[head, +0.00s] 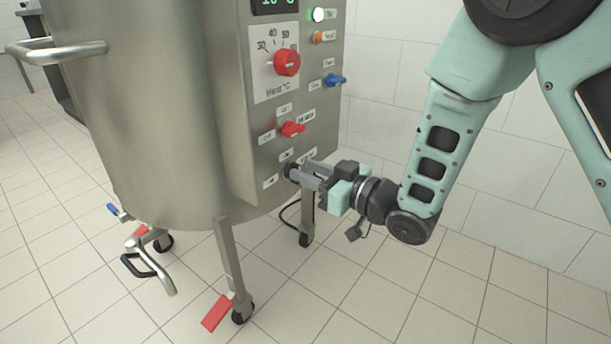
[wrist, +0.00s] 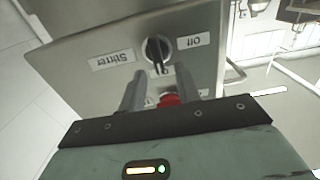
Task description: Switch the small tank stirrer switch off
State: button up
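The stirrer switch is a black rotary knob (wrist: 158,50), seen upside down in the wrist view. An "Off" label (wrist: 189,42) is to its right, a "Stirrer" label (wrist: 112,60) to its left, and a partly hidden label below it. The knob's grip stands roughly vertical in that view. In the head view the switch (head: 290,171) is low on the panel, partly covered by my fingers. My gripper (head: 298,170) is open, its fingers pointing at the panel. In the wrist view (wrist: 159,73) the fingertips are on either side just below the knob; contact cannot be told.
The steel tank (head: 150,110) stands on wheeled legs. A tap (head: 150,262) sticks out lower left. The floor on the right is clear.

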jog(key=shift+w+a, duration=0.4)
jog(key=shift+a, duration=0.05)
grip_shut()
